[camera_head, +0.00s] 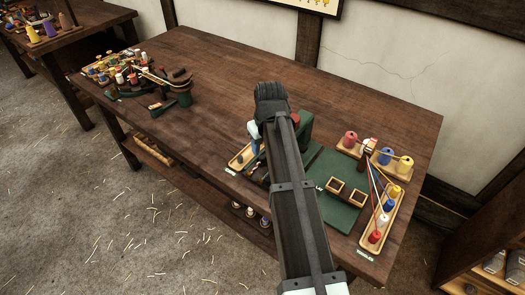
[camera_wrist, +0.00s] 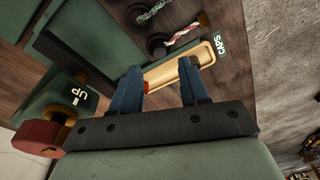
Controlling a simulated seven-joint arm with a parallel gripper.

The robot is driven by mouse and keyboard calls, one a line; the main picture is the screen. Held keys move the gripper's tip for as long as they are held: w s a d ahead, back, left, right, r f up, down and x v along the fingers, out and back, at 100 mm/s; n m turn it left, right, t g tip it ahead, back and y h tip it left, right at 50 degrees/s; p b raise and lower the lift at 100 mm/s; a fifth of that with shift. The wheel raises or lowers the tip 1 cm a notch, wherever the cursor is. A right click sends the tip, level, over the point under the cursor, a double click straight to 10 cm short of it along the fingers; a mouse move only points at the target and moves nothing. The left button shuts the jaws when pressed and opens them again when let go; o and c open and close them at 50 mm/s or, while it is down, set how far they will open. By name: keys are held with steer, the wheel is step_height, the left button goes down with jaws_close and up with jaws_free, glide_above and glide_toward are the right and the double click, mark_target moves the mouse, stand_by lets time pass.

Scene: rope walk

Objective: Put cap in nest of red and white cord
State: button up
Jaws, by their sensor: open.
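My gripper (camera_wrist: 160,68) is open in the wrist view, its two blue fingers above the tray labelled CAPS (camera_wrist: 205,53). A small orange-red piece (camera_wrist: 146,86), perhaps a cap, shows beside the left finger in the tray, partly hidden. Nothing is clearly held. A red and white cord (camera_wrist: 186,35) lies just beyond the tray, with a dark round piece (camera_wrist: 157,46) at its left end. A green and white cord (camera_wrist: 154,11) lies farther up. In the head view my gripper (camera_head: 256,147) is low beside the caps tray (camera_head: 235,163); my arm hides much of this area.
Bobbin trays (camera_head: 378,232) with stretched cords stand at the right edge. A red knob (camera_wrist: 38,137) is near my gripper. The table's middle-left (camera_head: 215,85) is clear.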

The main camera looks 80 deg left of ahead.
step_height(320, 180, up, 9)
steer(key=d, duration=0.1)
steer(key=shift+w, duration=0.25)
steer(key=shift+d+f, duration=0.1)
